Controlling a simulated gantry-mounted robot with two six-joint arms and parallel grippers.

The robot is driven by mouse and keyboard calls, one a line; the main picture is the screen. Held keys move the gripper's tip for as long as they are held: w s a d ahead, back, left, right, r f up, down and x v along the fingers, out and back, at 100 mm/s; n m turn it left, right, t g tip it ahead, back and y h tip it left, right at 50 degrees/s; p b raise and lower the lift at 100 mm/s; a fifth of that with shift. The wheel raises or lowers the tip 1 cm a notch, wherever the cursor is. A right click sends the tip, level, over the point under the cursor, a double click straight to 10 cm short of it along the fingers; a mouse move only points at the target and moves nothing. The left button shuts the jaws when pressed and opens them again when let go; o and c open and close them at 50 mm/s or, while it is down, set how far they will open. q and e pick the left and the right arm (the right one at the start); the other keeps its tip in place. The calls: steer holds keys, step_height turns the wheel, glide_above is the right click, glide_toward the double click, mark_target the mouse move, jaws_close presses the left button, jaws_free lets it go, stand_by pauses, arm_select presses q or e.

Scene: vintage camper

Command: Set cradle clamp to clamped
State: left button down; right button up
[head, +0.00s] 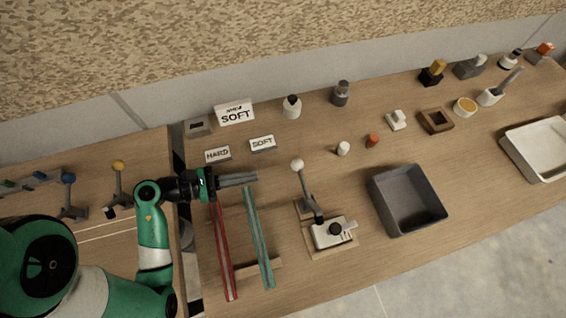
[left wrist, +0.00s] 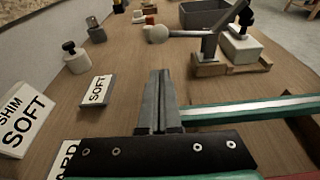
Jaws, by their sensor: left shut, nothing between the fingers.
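The device I take to be the cradle clamp (head: 333,232) sits on a wooden base right of two long strips. It has a grey lever with a white ball knob (head: 298,165), a white block and a dark round knob. In the left wrist view its ball knob (left wrist: 157,33) is at the end of a roughly level arm running left from a grey post (left wrist: 210,46). Whether it is clamped I cannot tell. My left gripper (head: 257,177) is shut and empty, left of the ball knob and apart from it. Its fingers (left wrist: 160,74) point toward the knob. My right gripper is not in view.
A red strip (head: 223,255) and a teal strip (head: 258,238) lie below my left gripper. A dark grey bin (head: 408,200) stands right of the clamp. HARD (head: 217,154) and SOFT (head: 262,143) signs stand behind.

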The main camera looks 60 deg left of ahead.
arm_select(q)
steer(key=b+x, duration=0.2)
steer(key=x, duration=0.8)
steer(key=shift+r, duration=0.15)
steer(key=shift+r+m+p, duration=0.2)
steer(key=shift+m+p, duration=0.1)
steer(key=shift+p, duration=0.05)
